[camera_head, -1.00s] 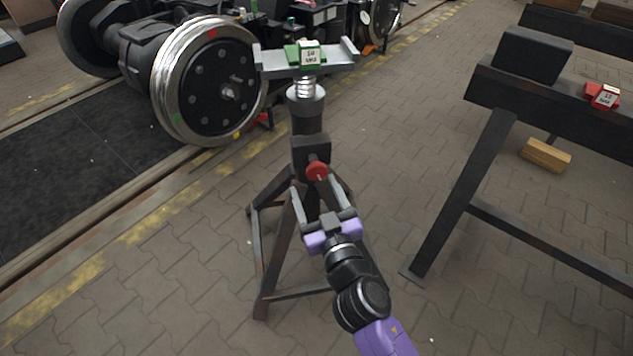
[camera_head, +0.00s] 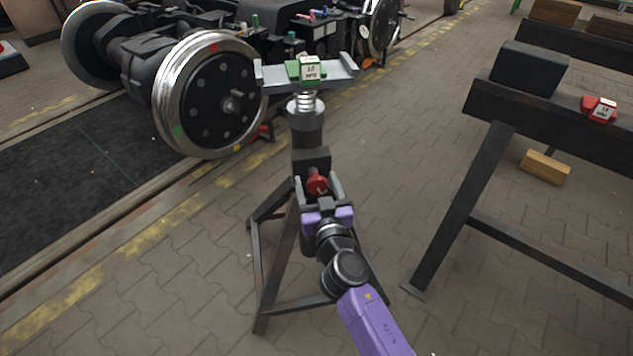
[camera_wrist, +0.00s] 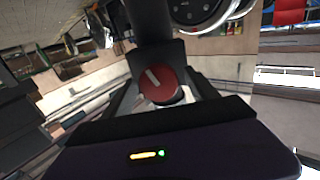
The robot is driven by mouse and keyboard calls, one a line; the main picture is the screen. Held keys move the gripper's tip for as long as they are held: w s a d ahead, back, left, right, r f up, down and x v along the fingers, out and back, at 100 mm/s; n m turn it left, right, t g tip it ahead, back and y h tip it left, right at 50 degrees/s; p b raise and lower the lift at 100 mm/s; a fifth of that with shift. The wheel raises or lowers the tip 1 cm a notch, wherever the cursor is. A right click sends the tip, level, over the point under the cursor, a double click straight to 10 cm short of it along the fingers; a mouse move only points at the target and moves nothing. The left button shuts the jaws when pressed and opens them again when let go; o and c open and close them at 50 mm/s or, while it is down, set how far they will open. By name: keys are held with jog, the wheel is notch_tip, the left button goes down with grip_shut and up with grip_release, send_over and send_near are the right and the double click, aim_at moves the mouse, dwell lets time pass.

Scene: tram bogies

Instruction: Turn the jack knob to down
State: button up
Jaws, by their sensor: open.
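The jack stand (camera_head: 308,125) stands on the paving in the middle of the head view, with a dark box on its column. The red jack knob (camera_head: 317,183) sits on the front of that box. In the wrist view the round red knob (camera_wrist: 153,86) shows a pale pointer mark slanting to the upper left. My gripper (camera_head: 319,185) is open, with its fingers on either side of the knob. Whether the fingers touch the knob cannot be told. A green block with a white label (camera_head: 309,69) rests on the jack's grey top cradle (camera_head: 283,75).
A bogie wheel (camera_head: 211,94) stands on the rail at the left, close to the jack. A black trestle (camera_head: 473,190) with a red labelled block (camera_head: 599,109) stands at the right. Paving between jack and trestle is clear.

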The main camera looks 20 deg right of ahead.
jog(key=shift+w+d, duration=0.1)
jog(key=shift+w, duration=0.1)
jog(key=shift+c, duration=0.2)
jog(key=c, duration=1.3)
jog(key=shift+n, duration=0.3)
